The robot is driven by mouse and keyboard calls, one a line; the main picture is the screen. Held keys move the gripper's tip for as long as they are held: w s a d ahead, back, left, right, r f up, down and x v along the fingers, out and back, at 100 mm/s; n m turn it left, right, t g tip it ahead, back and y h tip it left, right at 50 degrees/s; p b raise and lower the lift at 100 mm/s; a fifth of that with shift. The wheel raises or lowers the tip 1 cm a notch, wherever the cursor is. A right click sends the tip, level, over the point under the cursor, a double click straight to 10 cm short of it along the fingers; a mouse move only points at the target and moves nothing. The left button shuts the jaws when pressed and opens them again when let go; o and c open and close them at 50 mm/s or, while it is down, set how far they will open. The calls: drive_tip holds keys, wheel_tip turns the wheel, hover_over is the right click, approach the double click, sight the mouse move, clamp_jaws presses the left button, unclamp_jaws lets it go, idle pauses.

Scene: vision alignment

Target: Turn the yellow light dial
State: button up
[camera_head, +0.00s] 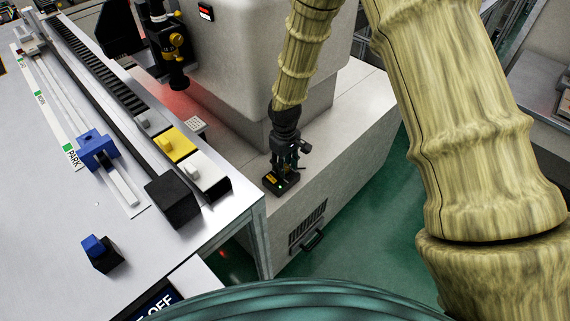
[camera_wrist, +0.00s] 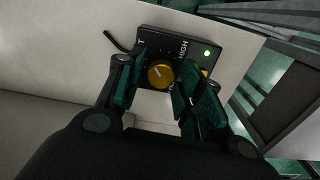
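A small black control box (camera_head: 269,187) sits on the white ledge of the machine. In the wrist view the box (camera_wrist: 208,43) shows a yellow dial (camera_wrist: 160,73) with a light pointer line, a green light and white lettering, including "HIGH". A second yellow part (camera_wrist: 205,73) is mostly hidden behind the right finger. My gripper (camera_head: 284,166) is right over the box, pointing down. In the wrist view my gripper (camera_wrist: 154,77) is open, with one finger on each side of the dial. A gap shows left of the dial; whether the right finger touches it I cannot tell.
A large white machine body (camera_head: 238,60) with a black and yellow optical head (camera_head: 172,45) stands behind and left of my gripper. A table (camera_head: 50,210) at the left holds a rail, a blue slider and yellow and white switch boxes. Green floor lies to the right.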

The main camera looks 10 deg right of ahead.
sight(285, 167)
idle(0.3)
wheel_tip(285, 167, up, 12)
idle(0.7)
idle(0.4)
drive_tip(key=s+d+f+m+y, duration=0.1)
drive_tip(key=s+d+f+m, duration=0.15)
drive_tip(key=s+f, duration=1.05)
drive_tip(key=s+d+f+m, duration=0.2)
drive_tip(key=s+d+f, duration=0.1)
drive_tip(key=s+f, duration=0.9)
drive_tip(key=shift+m+h, duration=0.5)
drive_tip(key=shift+m, duration=0.35)
drive_tip(key=s+d+f, duration=0.1)
drive_tip(key=s, duration=0.3)
drive_tip(key=s+d+f, duration=0.1)
drive_tip(key=s, duration=0.3)
drive_tip(key=s+d+f, duration=0.1)
drive_tip(key=s+d, duration=0.1)
drive_tip(key=s, duration=0.2)
